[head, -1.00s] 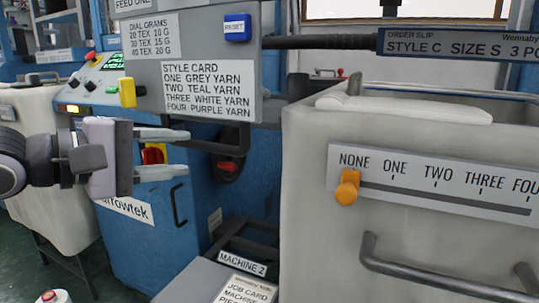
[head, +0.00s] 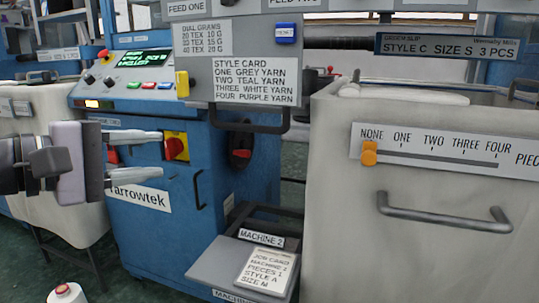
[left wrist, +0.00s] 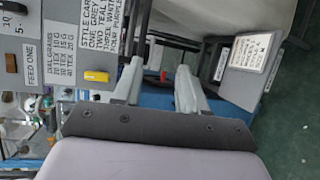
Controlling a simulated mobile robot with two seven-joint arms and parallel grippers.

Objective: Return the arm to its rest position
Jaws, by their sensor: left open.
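My left gripper (head: 150,154) is at the left of the head view, in front of the blue Yarrowtek machine (head: 150,225). Its two pale fingers point right and are apart, with nothing between them. In the left wrist view the open fingers (left wrist: 158,85) also show, spread and empty, with the machine's blue body beyond. My right gripper is in neither view.
A pale bin (head: 330,220) with an orange slider (head: 369,153) at NONE stands at the right. A grey shelf (head: 205,262) with a job card (head: 265,270) juts out at the lower middle. A style card panel (head: 255,80) hangs above. A white cone (head: 62,296) is at lower left.

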